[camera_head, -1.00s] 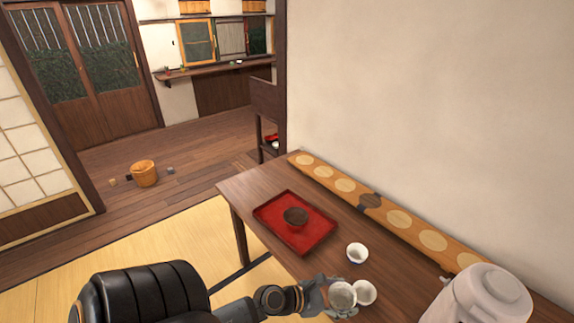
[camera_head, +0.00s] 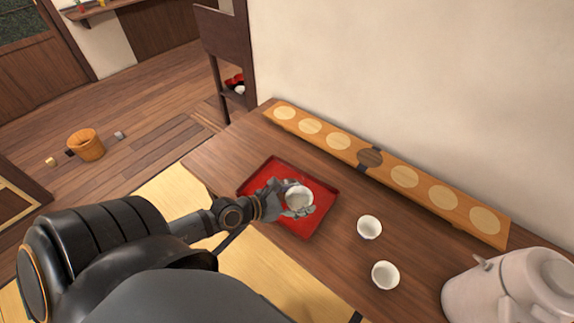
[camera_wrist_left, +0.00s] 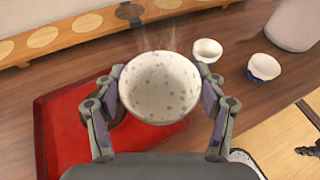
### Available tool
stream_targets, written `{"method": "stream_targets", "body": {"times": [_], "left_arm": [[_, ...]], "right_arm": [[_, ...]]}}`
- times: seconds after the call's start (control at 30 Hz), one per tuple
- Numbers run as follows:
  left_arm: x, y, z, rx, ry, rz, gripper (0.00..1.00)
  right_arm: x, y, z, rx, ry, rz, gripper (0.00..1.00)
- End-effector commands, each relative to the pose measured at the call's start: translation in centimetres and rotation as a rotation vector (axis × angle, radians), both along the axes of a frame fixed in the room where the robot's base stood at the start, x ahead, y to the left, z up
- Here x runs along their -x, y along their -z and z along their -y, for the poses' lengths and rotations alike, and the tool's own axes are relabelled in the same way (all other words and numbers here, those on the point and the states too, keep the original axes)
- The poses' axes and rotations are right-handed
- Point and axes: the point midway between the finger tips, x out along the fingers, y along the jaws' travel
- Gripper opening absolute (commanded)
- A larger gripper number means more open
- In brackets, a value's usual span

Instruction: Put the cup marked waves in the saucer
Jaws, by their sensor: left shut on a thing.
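A white cup (camera_head: 298,195) is held over the red tray (camera_head: 285,166) by my left gripper (camera_head: 296,206). In the left wrist view the gripper's fingers press on both sides of the cup (camera_wrist_left: 160,86), whose inside has grey specks. I cannot make out a wave mark on it. The dark saucer is almost wholly hidden under the cup and gripper; a dark edge by the left finger may be part of it. Two other white cups stand on the table, one nearer the tray (camera_head: 369,227) and one farther (camera_head: 385,275). My right gripper is out of view.
A pale pot (camera_head: 510,290) stands at the table's right end. A long wooden board with round discs (camera_head: 404,177) lies along the wall. The wooden table (camera_head: 335,250) is bare between the tray and the cups. A wooden bucket (camera_head: 86,145) is on the floor.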

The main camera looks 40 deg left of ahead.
Motion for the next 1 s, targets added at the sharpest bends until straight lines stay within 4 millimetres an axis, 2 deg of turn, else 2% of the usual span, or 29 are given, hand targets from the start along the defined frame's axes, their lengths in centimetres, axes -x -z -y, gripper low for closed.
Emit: {"method": "stream_targets", "body": {"times": [0.23, 0.4, 0.5, 0.7, 0.9, 1.0], "left_arm": [[-3.3, 2.9, -3.4, -0.008, 0.002, 0.004, 0.37], [-6.4, 5.2, -6.5, -0.008, -0.001, 0.004, 0.37], [-7.5, 7.3, -7.7, 0.000, -0.004, 0.003, 0.37], [-9.0, 9.0, -9.2, -0.001, -0.005, 0.003, 0.37], [-9.3, 9.4, -9.5, -0.002, -0.001, 0.001, 0.37], [-9.6, 10.9, -9.8, 0.004, -0.004, 0.000, 0.37]], "right_arm": [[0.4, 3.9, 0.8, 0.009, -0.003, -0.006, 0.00], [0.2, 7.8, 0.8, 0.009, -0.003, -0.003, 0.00], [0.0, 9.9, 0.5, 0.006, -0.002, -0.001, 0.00], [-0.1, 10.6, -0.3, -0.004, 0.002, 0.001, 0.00], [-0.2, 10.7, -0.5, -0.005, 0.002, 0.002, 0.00], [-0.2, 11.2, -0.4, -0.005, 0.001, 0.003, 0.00]]}}
